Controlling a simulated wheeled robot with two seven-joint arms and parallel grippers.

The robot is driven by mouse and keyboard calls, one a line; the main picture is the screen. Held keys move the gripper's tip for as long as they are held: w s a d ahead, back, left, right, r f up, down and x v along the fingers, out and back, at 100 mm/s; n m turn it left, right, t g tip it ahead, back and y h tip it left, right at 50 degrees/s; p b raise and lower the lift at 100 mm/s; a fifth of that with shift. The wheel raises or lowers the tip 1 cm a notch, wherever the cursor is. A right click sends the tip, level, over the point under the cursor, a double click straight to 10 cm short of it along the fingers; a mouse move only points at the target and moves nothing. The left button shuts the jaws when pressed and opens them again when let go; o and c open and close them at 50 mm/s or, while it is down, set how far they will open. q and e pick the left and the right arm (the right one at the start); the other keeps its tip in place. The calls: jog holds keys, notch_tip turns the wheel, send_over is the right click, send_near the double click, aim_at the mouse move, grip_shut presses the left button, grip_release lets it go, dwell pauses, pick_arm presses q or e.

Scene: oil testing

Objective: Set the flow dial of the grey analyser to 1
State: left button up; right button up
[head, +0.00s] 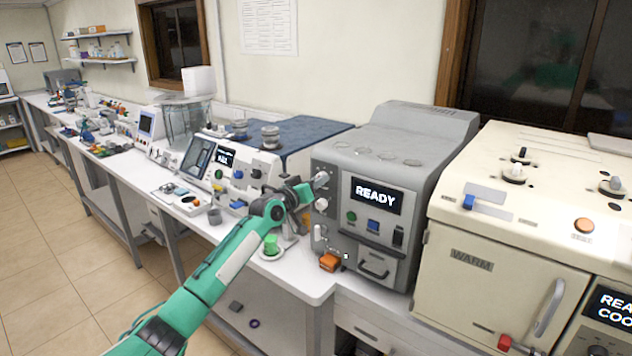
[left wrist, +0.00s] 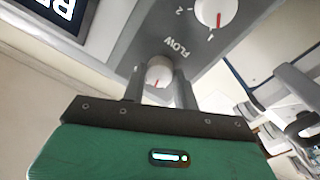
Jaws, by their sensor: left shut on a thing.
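The grey analyser (head: 345,165) stands right of centre in the head view, its screen reading READY. Its front has a column of pale dials left of the screen. My left gripper (head: 312,188) is at the upper dial (head: 321,179). In the left wrist view the fingers of my left gripper (left wrist: 159,92) are shut on a white dial (left wrist: 159,72) with a red mark pointing down the picture. The word FLOW is printed just above that dial in the picture. A second dial (left wrist: 214,12) sits farther up, with 1 and 2 beside it. My right gripper is out of view.
Other instruments crowd the bench to the left.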

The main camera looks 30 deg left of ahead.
pick_arm(q)
jog(key=shift+n+y+p, duration=0.4)
jog(key=shift+n+p, duration=1.1)
jog(key=shift+n, duration=2.3)
jog(key=o, duration=1)
jog(key=shift+c, duration=0.2)
jog(key=shift+s, duration=0.1)
jog(key=s+b, duration=0.3)
jog(key=s, duration=1)
jog(key=shift+s+a+f+b, duration=0.3)
jog(key=shift+a+f, duration=0.1)
jog(key=shift+a, duration=0.05)
